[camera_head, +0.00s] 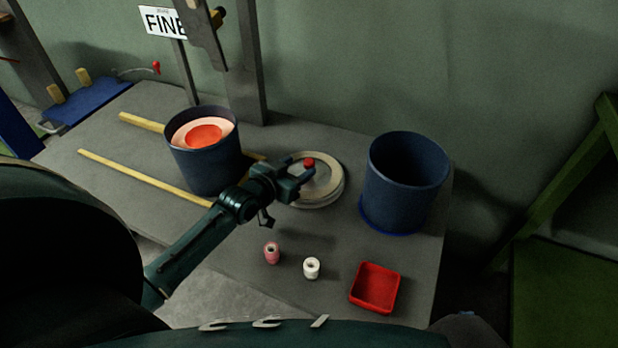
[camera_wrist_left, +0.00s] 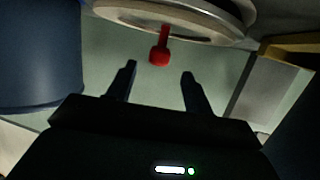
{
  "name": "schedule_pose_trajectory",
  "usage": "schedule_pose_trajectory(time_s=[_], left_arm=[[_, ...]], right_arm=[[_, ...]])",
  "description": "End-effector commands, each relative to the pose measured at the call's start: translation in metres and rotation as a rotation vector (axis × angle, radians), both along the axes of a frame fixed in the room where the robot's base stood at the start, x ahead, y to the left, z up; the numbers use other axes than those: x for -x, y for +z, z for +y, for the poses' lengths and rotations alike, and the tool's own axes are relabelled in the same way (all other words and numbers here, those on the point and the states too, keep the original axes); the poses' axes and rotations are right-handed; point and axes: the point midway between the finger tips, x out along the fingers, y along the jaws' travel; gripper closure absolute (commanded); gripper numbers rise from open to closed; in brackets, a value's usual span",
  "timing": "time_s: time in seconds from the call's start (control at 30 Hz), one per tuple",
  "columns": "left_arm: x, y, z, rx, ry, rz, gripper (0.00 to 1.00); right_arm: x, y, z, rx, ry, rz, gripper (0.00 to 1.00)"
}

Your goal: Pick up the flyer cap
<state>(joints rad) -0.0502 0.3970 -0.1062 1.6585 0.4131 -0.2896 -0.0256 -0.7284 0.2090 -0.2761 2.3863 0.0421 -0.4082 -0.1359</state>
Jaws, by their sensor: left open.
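The flyer cap appears to be the small red knob (camera_head: 309,162) on top of the pale round disc (camera_head: 328,195). In the left wrist view the red cap (camera_wrist_left: 160,57) has a round head on a thin stem, with the disc (camera_wrist_left: 205,28) behind it. My left gripper (camera_head: 298,176) is open and empty, close beside the cap. In the left wrist view its fingertips (camera_wrist_left: 159,72) point toward the cap, which lies between their lines just beyond the tips. I see no contact. My right gripper is not in view.
A blue bin (camera_head: 186,165) holding a pink and red spool stands left; an empty blue bin (camera_head: 398,205) stands right of the disc. A pink spool (camera_head: 271,254), a white spool (camera_head: 311,268) and a red tray (camera_head: 358,298) are in front. Yellow rails (camera_head: 140,176) cross the table's left.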

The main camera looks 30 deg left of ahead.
Motion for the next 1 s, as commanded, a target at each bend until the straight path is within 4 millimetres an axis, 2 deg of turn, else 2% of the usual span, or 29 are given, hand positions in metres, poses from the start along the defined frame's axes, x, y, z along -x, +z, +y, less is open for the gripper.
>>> schedule_pose_trajectory(time_s=[0.17, 0.4, 0.67, 1.0], left_arm=[[-0.020, -0.007, -0.004, 0.001, 0.000, -0.003, 0.48], [-0.047, -0.015, -0.009, 0.000, 0.000, 0.000, 0.48], [-0.049, -0.015, -0.009, -0.001, 0.000, 0.001, 0.48], [-0.049, -0.015, -0.009, 0.000, 0.000, 0.001, 0.76]], right_arm=[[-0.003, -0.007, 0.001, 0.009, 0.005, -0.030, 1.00], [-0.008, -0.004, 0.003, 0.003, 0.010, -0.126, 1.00], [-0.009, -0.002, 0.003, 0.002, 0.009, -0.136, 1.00], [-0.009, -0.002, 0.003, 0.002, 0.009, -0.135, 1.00]])
